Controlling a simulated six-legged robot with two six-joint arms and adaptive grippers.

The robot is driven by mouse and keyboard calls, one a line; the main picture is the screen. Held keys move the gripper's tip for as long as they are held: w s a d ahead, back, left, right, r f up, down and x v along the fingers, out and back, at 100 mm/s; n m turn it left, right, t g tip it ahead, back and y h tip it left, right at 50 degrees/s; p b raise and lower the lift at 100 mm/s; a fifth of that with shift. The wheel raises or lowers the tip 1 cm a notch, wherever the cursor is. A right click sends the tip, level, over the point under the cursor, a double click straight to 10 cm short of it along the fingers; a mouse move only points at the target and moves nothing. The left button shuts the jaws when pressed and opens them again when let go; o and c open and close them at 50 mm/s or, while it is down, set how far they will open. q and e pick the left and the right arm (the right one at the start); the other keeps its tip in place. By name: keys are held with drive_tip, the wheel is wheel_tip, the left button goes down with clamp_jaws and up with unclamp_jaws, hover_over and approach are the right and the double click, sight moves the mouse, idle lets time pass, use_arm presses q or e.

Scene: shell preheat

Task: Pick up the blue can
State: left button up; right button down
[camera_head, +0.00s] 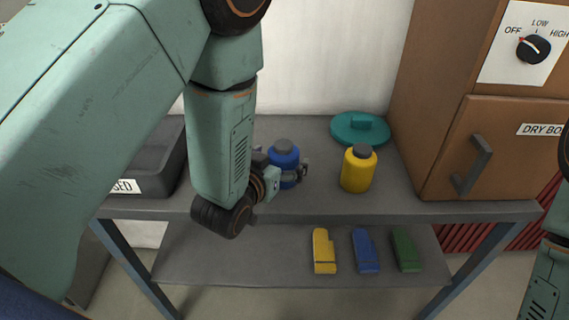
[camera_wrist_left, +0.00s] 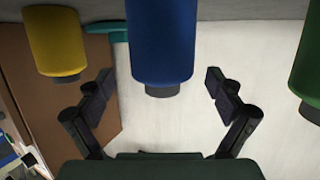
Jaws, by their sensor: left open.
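The blue can (camera_head: 284,157), with a grey cap, stands upright on the shelf's top, partly hidden by my left gripper. My left gripper (camera_head: 286,173) is at the can, with a finger showing on its right side. In the left wrist view, which looks upside down, the blue can (camera_wrist_left: 160,45) is centred between the two open fingertips (camera_wrist_left: 158,82). A gap shows on each side of it, so the fingers do not grip it. My right gripper is out of view; only part of my right arm shows at the right edge.
A yellow can (camera_head: 358,169) stands to the right, before a teal lid (camera_head: 360,129). A green can (camera_wrist_left: 308,70) shows only in the wrist view. A dark bin (camera_head: 160,160) is left; a brown dry box (camera_head: 490,150) is right.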

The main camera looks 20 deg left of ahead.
use_arm(q)
drive_tip(key=shift+x, duration=1.1)
drive_tip(key=shift+w+a, duration=0.25)
drive_tip(key=shift+w, duration=0.05)
drive_tip(key=shift+d, duration=0.1)
drive_tip(key=shift+c, duration=0.3)
drive_tip(key=shift+d, duration=0.1)
drive_tip(key=shift+c, duration=1.4)
drive_tip(key=c, duration=1.2)
drive_tip(key=shift+c, duration=0.3)
